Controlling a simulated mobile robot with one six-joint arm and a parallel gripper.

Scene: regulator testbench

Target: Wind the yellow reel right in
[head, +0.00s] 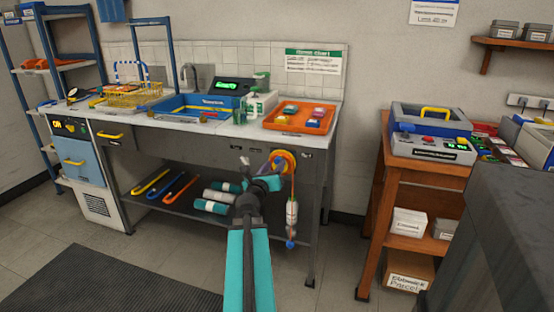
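The yellow reel (291,159) is mounted on the front edge of the grey workbench, right of the middle. It looks like a yellow-orange disc, partly covered by my gripper. An orange cord hangs below it, with a white and grey cylinder (292,212) and a blue ball (290,244) at its lower end, above the floor. My gripper (275,167) is at the reel's left side, overlapping it in the view. The picture is too small to tell whether its fingers are open or shut, or whether they touch the reel.
The worktop holds an orange tray (270,124), a blue tray (165,111) and a yellow wire basket (128,98). Rolled items (211,206) lie on the lower shelf. A wooden cart (397,175) stands to the right. Floor between bench and cart is open.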

